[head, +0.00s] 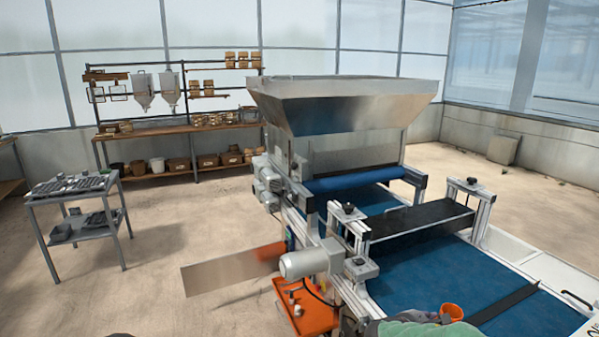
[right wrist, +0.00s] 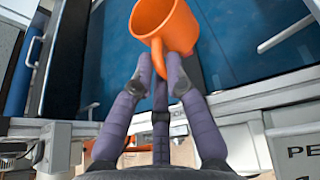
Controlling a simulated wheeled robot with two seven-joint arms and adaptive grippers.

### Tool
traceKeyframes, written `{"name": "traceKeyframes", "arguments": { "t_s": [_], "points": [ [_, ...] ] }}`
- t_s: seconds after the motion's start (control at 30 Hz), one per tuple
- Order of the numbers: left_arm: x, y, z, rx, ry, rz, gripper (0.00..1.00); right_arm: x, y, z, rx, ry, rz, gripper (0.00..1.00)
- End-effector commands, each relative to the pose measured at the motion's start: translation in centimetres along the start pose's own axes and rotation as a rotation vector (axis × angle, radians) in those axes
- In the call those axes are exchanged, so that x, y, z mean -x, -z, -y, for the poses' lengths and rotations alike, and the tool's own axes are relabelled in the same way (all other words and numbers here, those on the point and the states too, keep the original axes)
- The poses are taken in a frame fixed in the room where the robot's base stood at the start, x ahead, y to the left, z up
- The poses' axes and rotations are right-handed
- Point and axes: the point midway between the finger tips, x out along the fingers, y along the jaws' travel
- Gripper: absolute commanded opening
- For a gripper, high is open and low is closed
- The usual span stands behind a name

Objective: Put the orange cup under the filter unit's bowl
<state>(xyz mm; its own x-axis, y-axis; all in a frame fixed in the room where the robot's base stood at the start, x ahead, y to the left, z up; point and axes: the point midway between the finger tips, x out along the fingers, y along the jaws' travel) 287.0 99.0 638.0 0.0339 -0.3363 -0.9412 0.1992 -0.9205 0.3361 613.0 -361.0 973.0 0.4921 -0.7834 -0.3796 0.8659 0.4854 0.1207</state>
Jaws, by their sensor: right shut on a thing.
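The orange cup (head: 452,312) shows at the bottom of the head view, over the front part of the blue belt. In the right wrist view the cup (right wrist: 168,25) is tilted, with its open mouth toward the upper left and its handle toward my fingers. My right gripper (right wrist: 160,68) is shut on the handle. In the head view this gripper (head: 438,317) is small and partly hidden. I cannot clearly make out the filter unit's bowl in either view. My left gripper is not in view.
The seeder's blue belt (head: 420,275) lies beneath the cup, with a dark bar (head: 505,303) across it. A metal plate (head: 230,272) juts out left. Open floor lies beyond.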

Motion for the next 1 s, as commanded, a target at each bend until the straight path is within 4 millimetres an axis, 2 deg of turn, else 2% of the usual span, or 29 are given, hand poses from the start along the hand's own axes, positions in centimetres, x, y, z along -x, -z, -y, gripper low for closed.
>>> {"name": "traceKeyframes", "arguments": {
  "t_s": [0.07,0.47,0.63,0.77,0.9,1.0],
  "points": [
    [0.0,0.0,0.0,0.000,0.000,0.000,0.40,0.0,0.0,0.0,0.000,0.000,0.000,0.00],
    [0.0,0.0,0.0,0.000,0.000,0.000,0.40,4.8,1.3,-1.5,0.069,-0.183,-0.006,0.00],
    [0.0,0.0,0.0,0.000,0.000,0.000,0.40,8.0,2.5,-2.0,0.115,-0.301,-0.017,0.00],
    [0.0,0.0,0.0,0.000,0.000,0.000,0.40,11.6,4.0,-2.1,0.167,-0.425,-0.034,0.00],
    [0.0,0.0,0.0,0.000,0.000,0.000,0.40,15.5,6.0,-1.8,0.224,-0.554,-0.060,0.00],
    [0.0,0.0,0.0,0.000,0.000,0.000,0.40,17.2,7.0,-1.4,0.250,-0.611,-0.074,0.00]
  ]
}}
